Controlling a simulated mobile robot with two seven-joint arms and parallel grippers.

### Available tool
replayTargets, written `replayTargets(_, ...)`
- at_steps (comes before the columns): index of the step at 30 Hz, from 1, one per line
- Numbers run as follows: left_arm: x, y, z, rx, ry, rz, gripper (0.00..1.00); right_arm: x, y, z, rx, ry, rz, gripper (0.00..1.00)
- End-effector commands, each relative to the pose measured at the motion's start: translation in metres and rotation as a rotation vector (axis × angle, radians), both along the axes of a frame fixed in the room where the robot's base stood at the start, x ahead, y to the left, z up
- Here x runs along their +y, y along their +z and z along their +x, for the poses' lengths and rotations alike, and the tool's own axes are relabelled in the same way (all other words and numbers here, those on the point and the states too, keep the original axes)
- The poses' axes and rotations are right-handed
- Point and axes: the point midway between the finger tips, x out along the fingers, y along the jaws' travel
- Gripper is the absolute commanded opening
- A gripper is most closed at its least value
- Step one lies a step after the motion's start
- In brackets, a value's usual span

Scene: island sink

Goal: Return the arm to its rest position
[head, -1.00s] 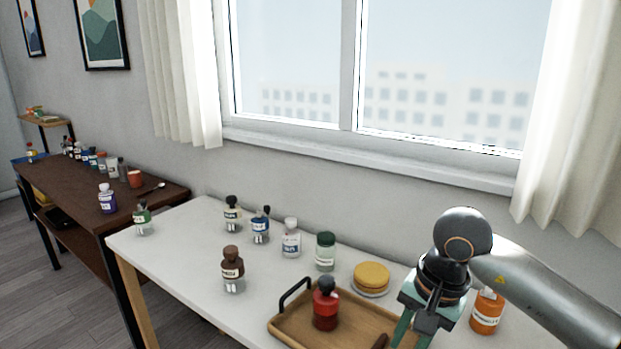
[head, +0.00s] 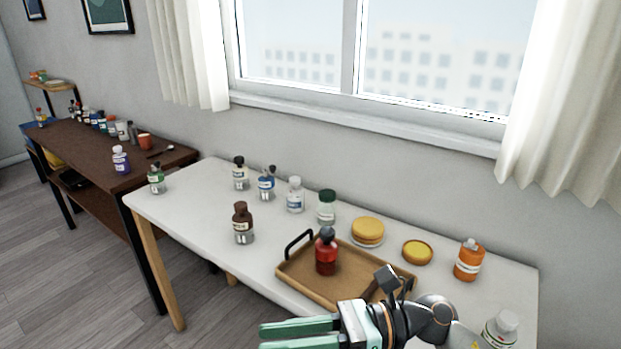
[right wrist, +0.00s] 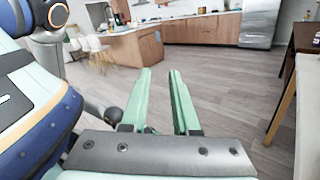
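My right gripper (head: 264,338) is at the bottom edge of the head view, in front of the white table (head: 185,220). Its two green fingers point left, with a gap between them and nothing held. In the right wrist view the same gripper (right wrist: 161,72) shows parted fingers pointing out over open floor. My right arm comes in from the bottom right, and the lower part of the gripper is cut off by the frame. My left gripper is in neither view.
A wooden tray (head: 310,285) on the table holds a red bottle (head: 326,256). Near the arm stand an orange bottle (head: 468,262) and a white-capped bottle (head: 501,328). Several bottles line the table's back. The grey floor (right wrist: 225,75) is clear in the right wrist view.

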Motion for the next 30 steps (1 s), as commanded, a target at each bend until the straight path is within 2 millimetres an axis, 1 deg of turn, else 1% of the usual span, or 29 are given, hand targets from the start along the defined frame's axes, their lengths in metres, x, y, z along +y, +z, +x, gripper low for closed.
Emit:
replayTargets(1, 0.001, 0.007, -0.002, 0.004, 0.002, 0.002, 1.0, 0.0, 0.013, 0.005, 0.176, -0.063, 0.106, 0.29)
replayTargets(2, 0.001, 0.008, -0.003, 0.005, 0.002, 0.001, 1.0, -0.003, 0.019, 0.011, 0.282, -0.104, 0.169, 0.29)
replayTargets(3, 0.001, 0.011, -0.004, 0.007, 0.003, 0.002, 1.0, -0.008, 0.024, 0.021, 0.429, -0.157, 0.253, 0.29)
replayTargets(4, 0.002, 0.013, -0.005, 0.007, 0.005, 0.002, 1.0, -0.014, 0.025, 0.029, 0.54, -0.198, 0.314, 0.29)
replayTargets(5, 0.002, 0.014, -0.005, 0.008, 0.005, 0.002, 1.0, -0.021, 0.025, 0.037, 0.652, -0.238, 0.376, 0.29)
replayTargets(6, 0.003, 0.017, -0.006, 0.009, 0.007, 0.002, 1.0, -0.032, 0.021, 0.048, 0.803, -0.29, 0.456, 0.29)
replayTargets(8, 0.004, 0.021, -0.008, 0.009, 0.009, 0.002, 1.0, -0.051, 0.008, 0.064, 1.032, -0.371, 0.576, 0.29)
replayTargets(9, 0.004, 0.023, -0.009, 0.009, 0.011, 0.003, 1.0, -0.065, -0.006, 0.072, 1.184, -0.425, 0.656, 0.29)
replayTargets(11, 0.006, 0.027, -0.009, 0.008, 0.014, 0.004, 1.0, -0.088, -0.033, 0.081, 1.415, -0.506, 0.778, 0.29)
replayTargets(12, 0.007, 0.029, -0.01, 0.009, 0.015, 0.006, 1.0, -0.103, -0.055, 0.083, 1.567, -0.562, 0.86, 0.29)
replayTargets(14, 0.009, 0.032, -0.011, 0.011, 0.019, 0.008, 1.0, -0.126, -0.093, 0.079, 1.795, -0.648, 0.987, 0.29)
replayTargets(15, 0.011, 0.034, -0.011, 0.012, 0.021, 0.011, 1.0, -0.141, -0.119, 0.072, 1.942, -0.704, 1.072, 0.29)
replayTargets(17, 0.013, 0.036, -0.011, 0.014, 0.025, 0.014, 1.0, -0.159, -0.158, 0.054, 2.139, -0.784, 1.195, 0.29)
replayTargets(18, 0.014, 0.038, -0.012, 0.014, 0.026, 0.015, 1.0, -0.17, -0.181, 0.04, 2.256, -0.835, 1.274, 0.29)
replayTargets(20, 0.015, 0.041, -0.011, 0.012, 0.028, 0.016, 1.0, -0.182, -0.213, 0.016, 2.41, -0.905, 1.384, 0.29)
replayTargets(21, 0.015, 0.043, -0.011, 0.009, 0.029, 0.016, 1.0, -0.188, -0.231, -0.001, 2.499, -0.948, 1.451, 0.29)
replayTargets(22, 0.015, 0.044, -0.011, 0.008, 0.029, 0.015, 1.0, -0.192, -0.242, -0.013, 2.557, -0.977, 1.497, 0.29)
replayTargets(23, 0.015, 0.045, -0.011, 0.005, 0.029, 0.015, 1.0, -0.195, -0.252, -0.024, -2.529, 0.975, -1.493, 0.29)
replayTargets(24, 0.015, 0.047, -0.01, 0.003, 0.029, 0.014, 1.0, -0.198, -0.263, -0.038, -2.454, 0.955, -1.464, 0.29)
replayTargets(27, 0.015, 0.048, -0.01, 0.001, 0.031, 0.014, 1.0, -0.203, -0.282, -0.065, -2.323, 0.918, -1.414, 0.29)
replayTargets(30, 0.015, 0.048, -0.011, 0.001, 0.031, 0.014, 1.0, -0.204, -0.283, -0.066, -2.315, 0.915, -1.412, 0.29)
